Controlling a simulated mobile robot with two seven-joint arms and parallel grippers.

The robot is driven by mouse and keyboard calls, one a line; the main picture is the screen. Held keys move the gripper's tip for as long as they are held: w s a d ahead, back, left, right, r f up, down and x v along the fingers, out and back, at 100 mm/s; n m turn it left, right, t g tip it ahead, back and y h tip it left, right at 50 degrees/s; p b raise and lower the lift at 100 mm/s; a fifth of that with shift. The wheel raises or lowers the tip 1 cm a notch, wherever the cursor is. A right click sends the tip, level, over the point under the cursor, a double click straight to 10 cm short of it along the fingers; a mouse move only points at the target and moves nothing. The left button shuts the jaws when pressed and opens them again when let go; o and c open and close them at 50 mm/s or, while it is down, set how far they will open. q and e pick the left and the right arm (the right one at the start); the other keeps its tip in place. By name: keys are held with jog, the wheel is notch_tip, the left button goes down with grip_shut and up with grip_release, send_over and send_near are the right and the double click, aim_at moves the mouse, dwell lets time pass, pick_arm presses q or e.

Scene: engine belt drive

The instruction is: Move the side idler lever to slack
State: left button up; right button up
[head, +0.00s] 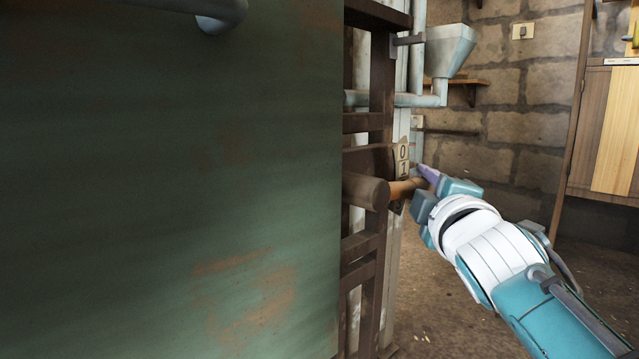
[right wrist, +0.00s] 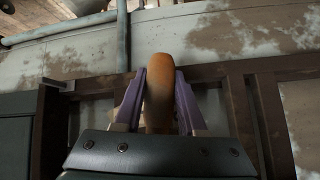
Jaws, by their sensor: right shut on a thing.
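The side idler lever (head: 403,188) shows in the head view as an orange-brown wooden handle at the side of the dark wooden frame, just below plates marked 0 and 1 (head: 403,160). My right gripper (head: 428,178) reaches it from the right. In the right wrist view the lever's rounded handle (right wrist: 158,90) stands between the two purple fingers of the gripper (right wrist: 159,100), which is shut on it. The lever's pivot is hidden. My left gripper is in neither view.
A large green panel (head: 170,180) fills the left of the head view. A dark wooden frame (head: 380,120) stands beside it, with a grey funnel and pipe (head: 450,50) above. A wooden cabinet (head: 605,130) stands at the right. The floor (head: 430,300) below my right arm looks clear.

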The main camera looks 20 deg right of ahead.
grip_shut()
dwell(0.7)
jog(key=shift+r+n+t+b, duration=0.5)
jog(key=shift+r+b, duration=0.05)
jog(key=shift+b, duration=0.3)
notch_tip(320, 180, up, 2)
jog(key=shift+r+n+t+b, duration=0.1)
jog(key=shift+n+t+b, duration=0.75)
jog(key=shift+b, duration=0.2)
jog(key=shift+s+a+r+n+t+b, duration=0.15)
jog(key=shift+r+n+t+b, duration=0.2)
jog(key=shift+r+n+b, duration=0.25)
jog(key=shift+w+a+r+n+t+b, duration=0.1)
jog(key=shift+r+n+t+b, duration=0.3)
jog(key=shift+r, duration=0.25)
jog(key=shift+s+a+r+n, duration=0.1)
jog(key=shift+a+r+n, duration=0.05)
jog(key=shift+r+n, duration=0.2)
jog(key=shift+r, duration=0.1)
